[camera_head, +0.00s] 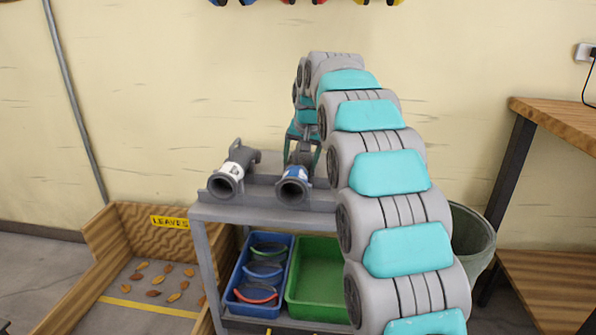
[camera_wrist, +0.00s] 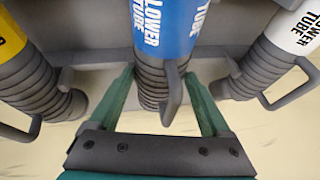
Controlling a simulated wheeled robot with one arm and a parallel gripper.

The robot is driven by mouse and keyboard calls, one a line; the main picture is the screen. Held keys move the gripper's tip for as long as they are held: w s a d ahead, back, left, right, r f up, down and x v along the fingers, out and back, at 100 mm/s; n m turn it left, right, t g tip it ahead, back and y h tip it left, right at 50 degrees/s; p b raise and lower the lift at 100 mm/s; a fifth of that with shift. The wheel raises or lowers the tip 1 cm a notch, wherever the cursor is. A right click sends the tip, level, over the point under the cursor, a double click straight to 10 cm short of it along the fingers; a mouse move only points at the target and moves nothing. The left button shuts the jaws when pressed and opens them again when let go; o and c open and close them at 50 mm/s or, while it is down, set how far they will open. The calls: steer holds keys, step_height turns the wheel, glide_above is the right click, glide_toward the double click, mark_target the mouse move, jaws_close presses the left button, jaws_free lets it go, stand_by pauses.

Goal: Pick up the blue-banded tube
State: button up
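The blue-banded tube (camera_head: 294,177) lies on the grey cart, its open flared end toward the head camera. In the wrist view its blue band (camera_wrist: 166,25) reads "LOWER TUBE", with a dark ribbed section and a loop handle below. My gripper (camera_wrist: 159,76) is open; its two green fingers stand on either side of the ribbed section, with no clear contact visible. In the head view my gripper (camera_head: 303,140) is over the tube's far end, partly hidden. A white-banded tube (camera_head: 232,170) lies to its left. A yellow-banded tube (camera_wrist: 12,40) shows only in the wrist view.
My arm hides the cart's right side. On the cart's (camera_head: 270,210) lower shelf are a blue tray (camera_head: 236,289) with several curved pieces and an empty green tray (camera_head: 316,275). A wooden leaf box (camera_head: 98,238) stands left, a grey bin (camera_head: 474,238) and wooden table (camera_head: 560,122) right.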

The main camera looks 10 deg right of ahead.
mark_target(301, 161)
steer(key=c, duration=1.2)
steer(key=shift+o, duration=0.2)
steer(key=shift+r, duration=0.15)
steer(key=shift+w+r+p, duration=0.1)
steer(key=shift+r+p, duration=0.2)
steer(key=shift+r, duration=4.45)
